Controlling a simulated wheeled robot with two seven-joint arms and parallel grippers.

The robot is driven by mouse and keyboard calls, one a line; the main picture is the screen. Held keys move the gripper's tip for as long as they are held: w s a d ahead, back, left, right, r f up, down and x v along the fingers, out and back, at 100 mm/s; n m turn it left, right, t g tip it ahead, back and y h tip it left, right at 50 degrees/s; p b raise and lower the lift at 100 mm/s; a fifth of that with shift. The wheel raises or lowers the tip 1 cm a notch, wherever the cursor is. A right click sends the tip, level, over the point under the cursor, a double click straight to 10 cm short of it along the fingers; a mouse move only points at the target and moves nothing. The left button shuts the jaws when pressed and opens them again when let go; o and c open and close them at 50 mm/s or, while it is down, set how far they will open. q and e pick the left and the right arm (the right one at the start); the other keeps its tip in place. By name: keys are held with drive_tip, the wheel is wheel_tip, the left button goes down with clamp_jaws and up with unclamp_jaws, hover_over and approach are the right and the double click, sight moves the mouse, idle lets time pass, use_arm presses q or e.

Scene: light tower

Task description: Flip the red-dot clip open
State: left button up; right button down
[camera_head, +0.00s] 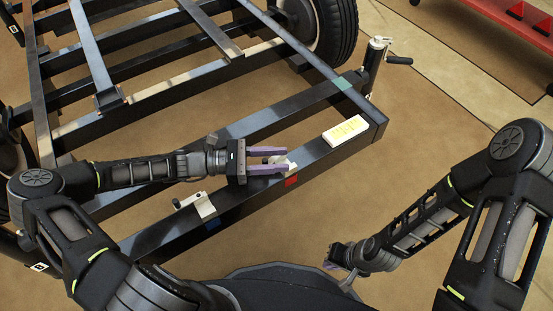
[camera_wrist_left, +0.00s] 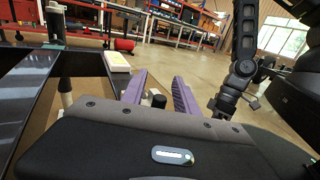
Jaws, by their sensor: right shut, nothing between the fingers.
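The red-dot clip (camera_head: 292,163) is a small cream block on the dark trailer beam, just above a red square (camera_head: 292,181) on the beam's side. My left gripper (camera_head: 284,159) reaches over the beam from the left, its two purple fingers apart and around the clip's upper part. In the left wrist view, a dark knob (camera_wrist_left: 158,101) shows between the spread fingers (camera_wrist_left: 160,88), with gaps beside it. The fingers partly hide the clip, so its exact position cannot be told. My right gripper (camera_head: 340,256) is shut and empty, low over the floor in front of the beam.
Another cream clip (camera_head: 205,206) with a dark knob stands left on the beam, above a blue square (camera_head: 213,224). A white box with a yellow label (camera_head: 345,130) lies near the beam's right end. A jack with a crank (camera_head: 375,60) stands beyond. Open floor lies right.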

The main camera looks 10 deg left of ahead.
use_arm(q)
drive_tip(key=shift+c, duration=0.3)
clamp_jaws()
idle(0.3)
